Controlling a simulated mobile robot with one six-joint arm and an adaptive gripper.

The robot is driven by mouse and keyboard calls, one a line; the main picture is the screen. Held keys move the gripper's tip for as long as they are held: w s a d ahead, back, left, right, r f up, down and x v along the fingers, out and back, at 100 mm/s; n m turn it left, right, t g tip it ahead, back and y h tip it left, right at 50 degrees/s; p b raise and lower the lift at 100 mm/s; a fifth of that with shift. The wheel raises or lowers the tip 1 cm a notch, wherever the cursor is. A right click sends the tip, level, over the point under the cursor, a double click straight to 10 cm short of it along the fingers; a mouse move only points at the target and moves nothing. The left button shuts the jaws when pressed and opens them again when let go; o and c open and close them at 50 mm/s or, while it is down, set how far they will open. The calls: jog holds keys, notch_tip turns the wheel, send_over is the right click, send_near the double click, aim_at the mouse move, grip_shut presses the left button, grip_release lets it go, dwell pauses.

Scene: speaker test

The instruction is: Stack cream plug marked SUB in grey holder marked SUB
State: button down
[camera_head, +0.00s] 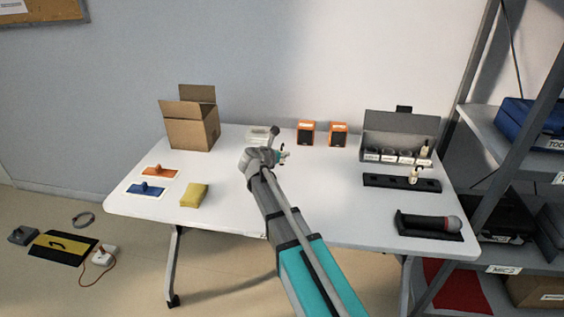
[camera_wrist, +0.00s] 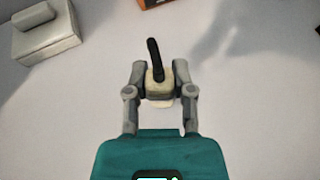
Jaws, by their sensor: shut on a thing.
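My gripper (camera_wrist: 160,75) is shut on a cream plug (camera_wrist: 158,88) with a black stem, held between its two fingers in the wrist view. In the head view my gripper (camera_head: 284,156) is over the middle of the white table, left of the grey case. The open grey case (camera_head: 395,123) at the back right has a row of round holders (camera_head: 388,155) with white labels, too small to read. One cream plug (camera_head: 425,150) stands at its right end. Another cream plug (camera_head: 413,175) stands on the black strip in front. No SUB mark is legible.
A pale grey block (camera_head: 258,134) and two orange speakers (camera_head: 306,133) stand at the back. A microphone (camera_head: 430,222) lies in a black tray at front right. A cardboard box (camera_head: 190,130) and yellow sponge (camera_head: 194,195) are at left. The table between sponge and strip is mostly clear.

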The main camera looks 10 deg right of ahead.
jog(key=shift+f+b, duration=0.6)
jog(key=shift+f, duration=0.35)
jog(key=shift+f, duration=0.15)
jog(key=shift+c, duration=2.4)
grip_release()
jog(key=shift+r, duration=0.2)
jog(key=shift+s+a+r, duration=0.15)
jog(key=shift+s, duration=0.05)
jog(key=p+v, duration=0.4)
jog(key=v, duration=0.5)
jog(key=shift+s+a+r, duration=0.2)
jog(key=shift+s, duration=0.1)
jog(key=shift+p+v, duration=0.35)
jog(key=shift+v, duration=0.5)
jog(key=shift+f, duration=0.1)
